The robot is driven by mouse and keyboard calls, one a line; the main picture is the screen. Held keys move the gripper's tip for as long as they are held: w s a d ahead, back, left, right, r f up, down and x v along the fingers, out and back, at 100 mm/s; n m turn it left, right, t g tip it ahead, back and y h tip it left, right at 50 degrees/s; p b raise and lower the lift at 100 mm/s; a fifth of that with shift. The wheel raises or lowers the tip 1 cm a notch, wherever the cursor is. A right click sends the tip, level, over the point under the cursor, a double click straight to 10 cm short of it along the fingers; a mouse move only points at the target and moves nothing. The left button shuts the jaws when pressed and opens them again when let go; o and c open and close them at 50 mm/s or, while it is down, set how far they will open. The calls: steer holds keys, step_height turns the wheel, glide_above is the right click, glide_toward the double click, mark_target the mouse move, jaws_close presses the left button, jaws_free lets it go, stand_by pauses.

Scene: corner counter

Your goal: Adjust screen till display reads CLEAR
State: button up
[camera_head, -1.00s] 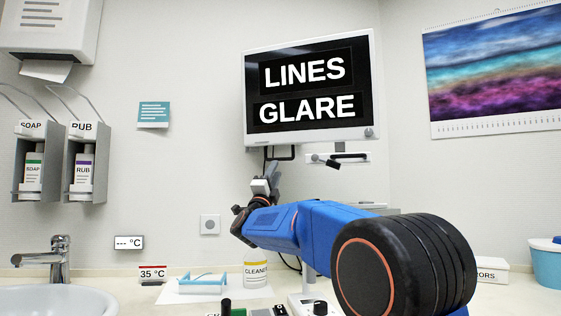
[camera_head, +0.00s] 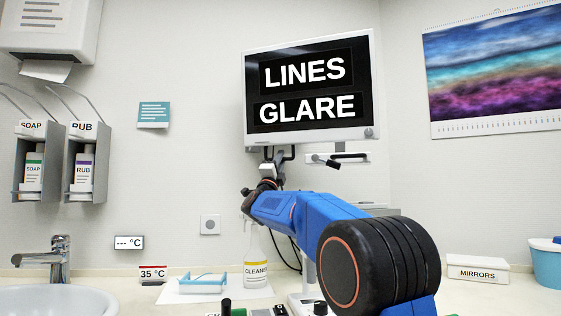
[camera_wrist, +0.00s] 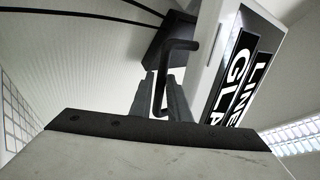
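The screen (camera_head: 312,88) is mounted on the wall and reads LINES above GLARE in white on black. Its display also shows sideways in the wrist view (camera_wrist: 238,80). A dark bent handle (camera_wrist: 182,45) hangs below the screen's lower left in the head view. My gripper (camera_head: 272,163) is raised just under the screen's lower left edge. In the wrist view my gripper (camera_wrist: 161,82) has its two fingers on either side of the handle's bar, with a narrow gap between them. Firm contact is not visible.
A second bracket (camera_head: 345,157) sits under the screen's right half. Below on the counter are a cleaner bottle (camera_head: 256,270), a blue and white tray (camera_head: 203,284) and a MIRRORS box (camera_head: 478,269). The sink (camera_head: 55,300) is at left.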

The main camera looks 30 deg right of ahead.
jaws_close()
steer(key=shift+w+d+r, duration=0.25)
steer(key=shift+w+d, duration=0.75)
steer(key=shift+d, duration=0.1)
steer(key=shift+o, duration=2.4)
jaws_free()
steer(key=shift+s+a+f, duration=0.1)
steer(key=v, duration=1.7)
